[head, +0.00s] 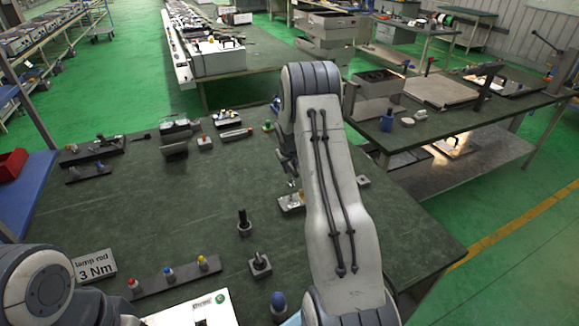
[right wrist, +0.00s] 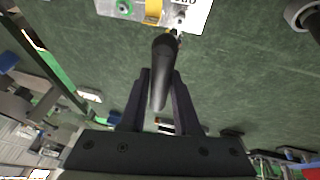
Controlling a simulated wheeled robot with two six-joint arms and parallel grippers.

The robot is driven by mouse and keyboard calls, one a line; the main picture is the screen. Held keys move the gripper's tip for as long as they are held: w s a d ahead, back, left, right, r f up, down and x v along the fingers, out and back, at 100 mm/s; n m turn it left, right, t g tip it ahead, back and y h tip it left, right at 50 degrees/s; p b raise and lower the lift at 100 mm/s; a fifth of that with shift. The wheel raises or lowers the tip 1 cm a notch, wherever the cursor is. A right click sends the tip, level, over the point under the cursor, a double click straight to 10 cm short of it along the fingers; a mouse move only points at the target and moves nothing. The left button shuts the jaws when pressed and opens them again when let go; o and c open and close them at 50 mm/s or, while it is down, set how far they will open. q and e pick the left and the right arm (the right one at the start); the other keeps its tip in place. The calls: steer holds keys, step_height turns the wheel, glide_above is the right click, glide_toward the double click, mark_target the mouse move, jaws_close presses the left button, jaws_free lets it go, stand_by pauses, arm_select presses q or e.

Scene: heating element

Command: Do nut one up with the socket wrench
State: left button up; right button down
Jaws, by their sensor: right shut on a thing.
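My right gripper (right wrist: 160,85) is shut on a dark wrench-like tool (right wrist: 163,65), whose thick handle stands between the fingers. The tool's far end points toward the edge of a pale plate (right wrist: 207,8) at the top of the right wrist view. A small grey bolt or nut (right wrist: 180,18) sits on that plate close to the tool's tip; I cannot tell whether they touch. In the head view the small plate (head: 288,204) lies under my right gripper (head: 290,180), which is mostly hidden by my arm. My left gripper is out of view.
The green-topped table (head: 160,225) holds a "lamp rod 3 Nm" sign (head: 94,267), a dark strip (head: 168,279) with coloured caps, and two upright posts on small bases (head: 244,229) (head: 260,266). More tools and racks lie along the back. The table's middle left is clear.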

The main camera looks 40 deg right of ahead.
mark_target(290, 184)
steer(key=shift+r, duration=0.1)
steer(key=shift+s+a+r+p, duration=0.1)
steer(key=shift+s+p, duration=0.05)
steer(key=shift+p, duration=0.75)
step_height(290, 184, down, 4)
steer(key=b, duration=0.4)
